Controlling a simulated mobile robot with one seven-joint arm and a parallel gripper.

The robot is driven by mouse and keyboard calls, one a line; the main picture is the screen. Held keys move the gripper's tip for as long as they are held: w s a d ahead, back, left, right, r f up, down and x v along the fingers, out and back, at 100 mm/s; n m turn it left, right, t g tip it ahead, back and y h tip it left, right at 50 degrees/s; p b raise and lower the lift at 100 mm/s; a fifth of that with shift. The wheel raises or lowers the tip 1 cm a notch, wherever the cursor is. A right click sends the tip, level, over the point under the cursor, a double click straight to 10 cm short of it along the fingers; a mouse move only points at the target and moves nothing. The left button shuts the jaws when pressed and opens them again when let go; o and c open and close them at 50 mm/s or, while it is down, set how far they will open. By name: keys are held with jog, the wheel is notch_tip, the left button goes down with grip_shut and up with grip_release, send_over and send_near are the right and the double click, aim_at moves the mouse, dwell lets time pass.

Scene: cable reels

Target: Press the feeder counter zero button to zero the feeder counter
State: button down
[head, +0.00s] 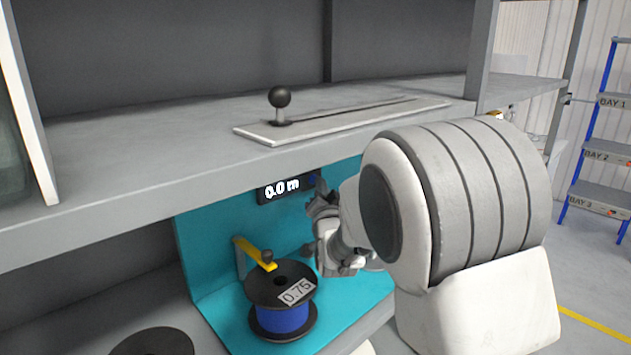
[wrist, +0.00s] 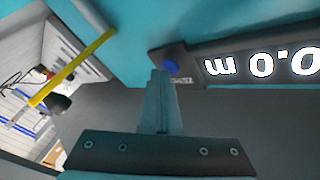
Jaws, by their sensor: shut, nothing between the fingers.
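The feeder counter (head: 283,189) is a dark box under the shelf's front edge, on the teal panel; its display reads 0.0 m. In the wrist view the counter (wrist: 190,55) appears upside down, with a round blue button (wrist: 171,67) beside the digits. My gripper (head: 321,193) is shut and empty at the counter's button end. In the wrist view the gripper's closed fingertips (wrist: 160,76) reach the counter's edge, right by the button and partly overlapping it. I cannot tell whether they touch it.
A black reel with blue cable, labelled 0.75 (head: 282,300), stands below the counter under a yellow arm (head: 254,252). Above, the grey shelf (head: 150,155) carries a slotted plate with a black ball knob (head: 279,97). Another dark reel (head: 155,342) is at lower left. A blue ladder (head: 597,150) stands far right.

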jog(key=shift+s, duration=0.1)
jog(key=shift+s+d+b, duration=0.5)
jog(key=shift+d+b, duration=0.05)
jog(key=shift+b, duration=0.1)
jog(key=s+d+b, duration=0.2)
jog(key=s+d, duration=0.1)
jog(key=shift+s+d+b, duration=0.3)
jog(key=shift+b, duration=0.1)
dwell(0.5)
